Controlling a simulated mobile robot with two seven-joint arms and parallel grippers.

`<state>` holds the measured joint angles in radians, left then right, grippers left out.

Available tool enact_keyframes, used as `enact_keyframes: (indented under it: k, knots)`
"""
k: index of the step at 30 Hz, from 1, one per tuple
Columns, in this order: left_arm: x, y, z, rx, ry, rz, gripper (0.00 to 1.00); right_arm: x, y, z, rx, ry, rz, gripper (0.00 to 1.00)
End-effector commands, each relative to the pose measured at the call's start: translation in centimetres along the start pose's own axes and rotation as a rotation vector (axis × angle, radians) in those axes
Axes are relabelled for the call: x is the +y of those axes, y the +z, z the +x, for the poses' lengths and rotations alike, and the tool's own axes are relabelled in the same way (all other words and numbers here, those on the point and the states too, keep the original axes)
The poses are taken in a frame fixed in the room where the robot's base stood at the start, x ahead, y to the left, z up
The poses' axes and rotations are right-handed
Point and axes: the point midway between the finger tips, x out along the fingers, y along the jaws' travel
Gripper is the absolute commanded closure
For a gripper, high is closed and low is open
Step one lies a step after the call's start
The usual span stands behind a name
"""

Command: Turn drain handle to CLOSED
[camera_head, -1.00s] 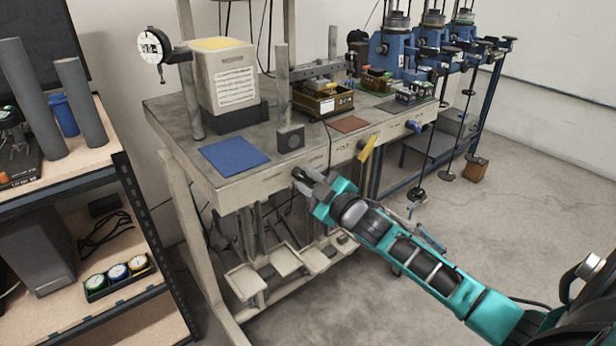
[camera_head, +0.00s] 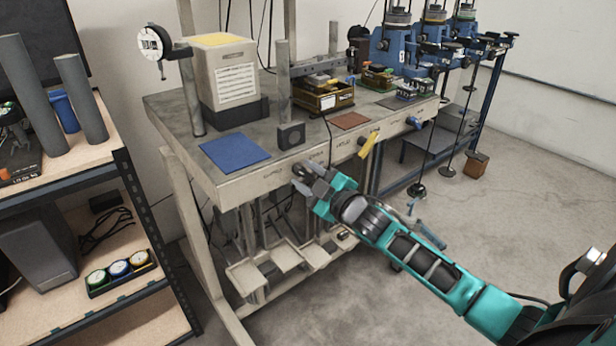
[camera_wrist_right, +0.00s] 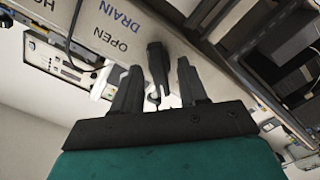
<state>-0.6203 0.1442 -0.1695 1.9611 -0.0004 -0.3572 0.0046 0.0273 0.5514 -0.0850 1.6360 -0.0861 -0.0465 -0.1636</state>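The drain handle (camera_wrist_right: 158,62) is a short dark lever on the bench's front face, in the right wrist view beside the printed words DRAIN and OPEN. My right gripper (camera_wrist_right: 158,72) has its two dark fingers apart, one on each side of the handle, with a gap showing on both sides. In the head view the right gripper (camera_head: 311,174) is at the front edge of the bench, below the blue mat, and largely hides the handle there. No CLOSED label can be read. My left gripper is not in view.
A yellow handle (camera_head: 368,145) and a blue handle (camera_head: 413,123) stick out farther right along the bench front (camera_head: 265,180). A blue mat (camera_head: 234,153) lies on top. A shelf unit (camera_head: 75,182) stands at the left.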

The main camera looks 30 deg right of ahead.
Motion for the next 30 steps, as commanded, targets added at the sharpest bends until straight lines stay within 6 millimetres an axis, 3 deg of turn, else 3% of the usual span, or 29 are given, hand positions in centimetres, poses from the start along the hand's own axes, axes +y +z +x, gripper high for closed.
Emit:
enact_keyframes:
  k: [8, 24, 30]
  knots:
    - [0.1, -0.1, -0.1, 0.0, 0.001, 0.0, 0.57, -0.1, 0.1, -1.2, -0.002, -0.001, 0.001, 0.57]
    - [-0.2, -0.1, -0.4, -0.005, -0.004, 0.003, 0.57, -0.1, 0.0, -10.3, -0.002, -0.002, 0.001, 0.57]
    - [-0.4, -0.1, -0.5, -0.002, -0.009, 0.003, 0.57, 0.0, 0.0, -12.3, 0.0, 0.0, 0.001, 0.57]
